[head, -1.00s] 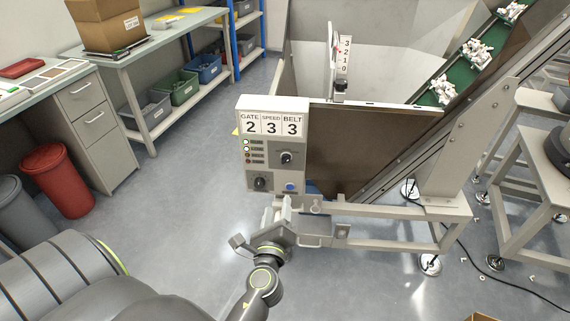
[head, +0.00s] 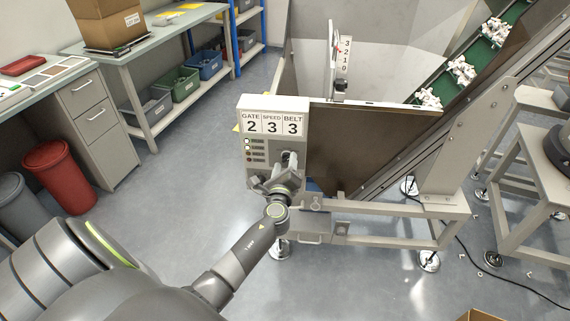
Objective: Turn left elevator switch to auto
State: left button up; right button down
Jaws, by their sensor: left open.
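The control box (head: 243,145) stands at the front left of the elevator, under a sign (head: 272,122) reading GATE 2, SPEED 3, BELT 3. Its face has a column of small lamps (head: 247,150) at the left and a dark rotary switch at the upper right. My left gripper (head: 288,160) is open in front of that upper right switch, its fingers covering most of it. I cannot tell whether the fingers touch the switch or which way it points. The lower knob and the blue button are hidden behind my gripper and wrist. My right gripper is out of view.
The hopper's brown front panel (head: 360,150) is just right of the box. The green belt (head: 478,54) carries clumps of white parts up to the right. The machine's grey frame (head: 400,208) lies below. Bins and a bench (head: 150,45) stand left; the floor between is clear.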

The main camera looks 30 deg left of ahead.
pick_arm(q)
jog(key=shift+w+a, duration=0.15)
jog(key=shift+w, duration=0.1)
